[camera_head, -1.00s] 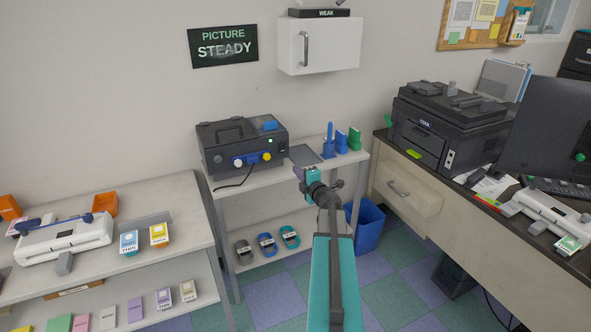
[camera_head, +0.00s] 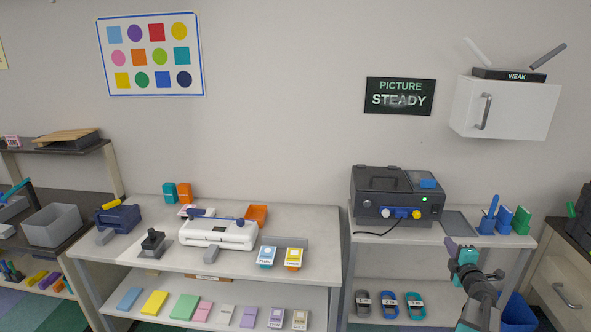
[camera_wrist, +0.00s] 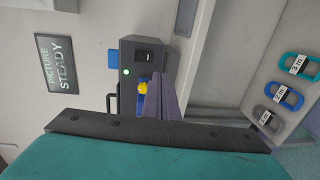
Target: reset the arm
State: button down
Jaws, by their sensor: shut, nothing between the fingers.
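My gripper (camera_head: 455,249) is at the lower right in the head view, in front of the small table with the dark machine. Its fingers are shut and hold nothing. My arm comes up from the bottom edge, teal and dark grey. In the wrist view the shut purple-grey fingers (camera_wrist: 168,97) point at the dark machine (camera_wrist: 128,62) and cover part of its front. The machine (camera_head: 378,197) has a green light, a blue part and yellow and white knobs. The gripper looks apart from it, though the exact gap is hard to tell.
A sign reading "PICTURE STEADY" (camera_head: 400,96) and a white wall cabinet (camera_head: 507,106) hang above. Several coiled cables (camera_head: 388,304) lie on the lower shelf. A white machine (camera_head: 217,233) stands on the left table. A blue bin (camera_head: 518,312) is behind my arm.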

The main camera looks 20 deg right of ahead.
jog(key=s+a+f+m+g, duration=0.3)
jog(key=a+f+m+g, duration=0.25)
jog(key=a+f, duration=1)
jog(key=s+a+f+m+g, duration=0.2)
jog(key=a+f+m+g, duration=0.35)
jog(key=a+f, duration=0.95)
jog(key=s+a+f+m+g+y, duration=0.2)
jog(key=s+a+f+g+y, duration=0.15)
jog(key=s+a+f, duration=0.85)
jog(key=s+a+f+g+y, duration=0.1)
jog(key=s+a+g, duration=0.6)
jog(key=s+a, duration=0.7)
jog(key=s+y, duration=0.1)
jog(key=s, duration=0.2)
jog(key=shift+s+f+m, duration=0.15)
jog(key=shift+s+m, duration=0.25)
